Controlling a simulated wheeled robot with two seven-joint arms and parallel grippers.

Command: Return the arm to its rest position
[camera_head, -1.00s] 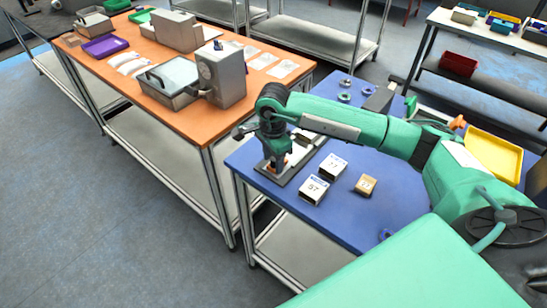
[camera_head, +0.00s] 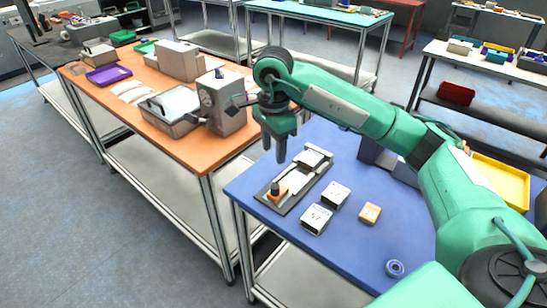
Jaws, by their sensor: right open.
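My right arm comes in from the right over the blue table (camera_head: 345,245). My right gripper (camera_head: 275,155) points down above the far left part of that table, open and empty. The gripper is apart from these. Two white-topped boxes, one nearer (camera_head: 316,218) and one farther (camera_head: 336,194), and a small tan box (camera_head: 370,212) stand right of the tray. My left gripper is not in view.
An orange table (camera_head: 150,135) with grey machines and a purple tray (camera_head: 108,75) stands at the left. A yellow bin (camera_head: 500,180) is at the right behind my arm. A blue ring (camera_head: 395,268) lies near the blue table's front edge.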

